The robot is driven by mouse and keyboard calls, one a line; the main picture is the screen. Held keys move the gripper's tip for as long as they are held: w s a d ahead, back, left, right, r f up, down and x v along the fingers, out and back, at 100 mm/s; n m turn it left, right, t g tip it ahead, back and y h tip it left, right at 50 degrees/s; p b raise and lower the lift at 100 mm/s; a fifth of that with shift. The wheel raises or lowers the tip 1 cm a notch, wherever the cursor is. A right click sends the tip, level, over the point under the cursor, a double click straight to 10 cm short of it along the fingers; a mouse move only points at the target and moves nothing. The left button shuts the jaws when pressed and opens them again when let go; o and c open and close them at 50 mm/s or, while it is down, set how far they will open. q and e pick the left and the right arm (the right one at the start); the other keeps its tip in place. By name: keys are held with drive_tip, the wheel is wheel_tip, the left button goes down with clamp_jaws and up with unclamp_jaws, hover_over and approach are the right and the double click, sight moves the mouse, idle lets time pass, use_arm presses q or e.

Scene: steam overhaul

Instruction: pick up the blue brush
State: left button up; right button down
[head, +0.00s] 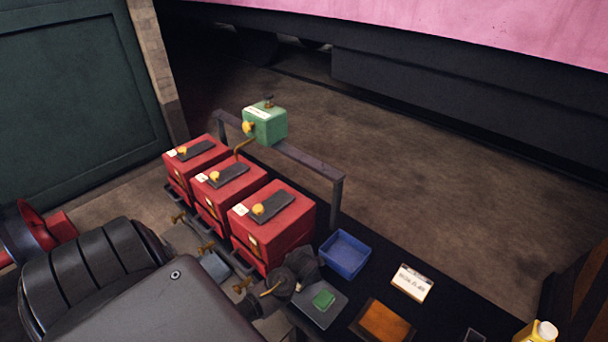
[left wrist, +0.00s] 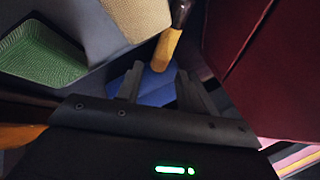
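No thing stands out clearly as a blue brush in the head view. In the left wrist view a flat blue patch (left wrist: 152,92) lies beyond and between my left fingers, with a yellow piece with a dark end (left wrist: 166,48) just past it. I cannot tell whether these belong to the brush. My left gripper (left wrist: 162,82) has its two fingers apart with nothing clearly held. In the head view my left arm reaches in from the lower left and hides part of the bench front. My right gripper is not in view.
Three red boxes (head: 272,226) stand in a row, with a green box (head: 265,123) on a rail behind. A blue tray (head: 345,255), a green block (head: 323,299), a white card (head: 412,283), an orange-brown tray (head: 383,322) and a yellow bottle (head: 537,332) lie rightward.

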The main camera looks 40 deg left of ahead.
use_arm(q)
drive_tip(key=shift+w+a+f, duration=0.3)
drive_tip(key=shift+f, duration=0.2)
drive_tip(key=x, duration=0.4)
drive_tip(key=shift+f+p, duration=0.1)
drive_tip(key=shift+p, duration=0.2)
drive_tip(key=shift+a, duration=0.1)
drive_tip(key=c, duration=0.8)
